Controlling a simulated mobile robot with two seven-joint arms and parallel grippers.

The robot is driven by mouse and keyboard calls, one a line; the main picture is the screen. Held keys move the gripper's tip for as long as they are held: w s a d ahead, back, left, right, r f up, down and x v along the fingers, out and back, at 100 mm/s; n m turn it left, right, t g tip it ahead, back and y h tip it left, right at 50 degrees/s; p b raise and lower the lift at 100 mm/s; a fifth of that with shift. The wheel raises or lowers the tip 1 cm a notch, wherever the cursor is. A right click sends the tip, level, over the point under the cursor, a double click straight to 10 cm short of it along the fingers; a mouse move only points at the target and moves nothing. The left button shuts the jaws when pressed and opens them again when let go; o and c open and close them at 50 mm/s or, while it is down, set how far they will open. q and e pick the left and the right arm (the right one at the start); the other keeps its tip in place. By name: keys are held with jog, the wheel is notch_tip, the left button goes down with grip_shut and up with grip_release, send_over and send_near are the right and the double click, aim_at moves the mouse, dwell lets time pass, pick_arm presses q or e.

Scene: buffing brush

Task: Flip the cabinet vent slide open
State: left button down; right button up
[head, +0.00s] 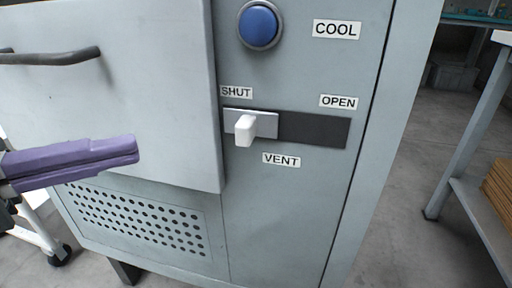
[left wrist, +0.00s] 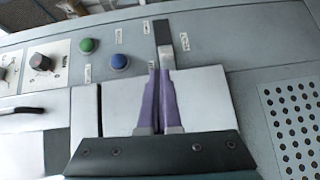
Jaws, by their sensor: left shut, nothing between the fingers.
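The vent slide is a white knob (head: 245,130) on a light plate (head: 266,124). It sits at the left end of a dark slot (head: 315,130), by the SHUT label (head: 236,92); the OPEN label (head: 339,102) is at the right end. My left gripper (head: 137,150) has purple fingers, is shut and empty, and points right, left of the knob and apart from it in the head view. In the left wrist view, the fingertips (left wrist: 160,72) lie just below the light plate (left wrist: 166,59) and dark slot (left wrist: 163,33). My right gripper is not in view.
A blue button (head: 259,24) is above the slide. A raised grey door (head: 150,100) with a dark handle (head: 50,57) lies left of it. A perforated panel (head: 140,222) is below. The left wrist view also shows a green button (left wrist: 87,46) and a dial (left wrist: 40,62).

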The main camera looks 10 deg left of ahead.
aim_at(205, 138)
pick_arm(q)
jog(key=shift+w+a+f+n+t+b, duration=0.15)
jog(key=shift+w+a+f+b, duration=0.2)
jog(key=shift+f+b, duration=0.15)
jog(key=shift+w+a+f+n+t+b, duration=0.15)
jog(key=shift+w+a+f+b, duration=0.2)
jog(key=shift+f, duration=0.2)
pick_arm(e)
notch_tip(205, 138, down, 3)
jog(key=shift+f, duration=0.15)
pick_arm(q)
jog(key=shift+s+d, duration=0.1)
jog(key=b+x, duration=0.1)
jog(key=x, duration=0.9)
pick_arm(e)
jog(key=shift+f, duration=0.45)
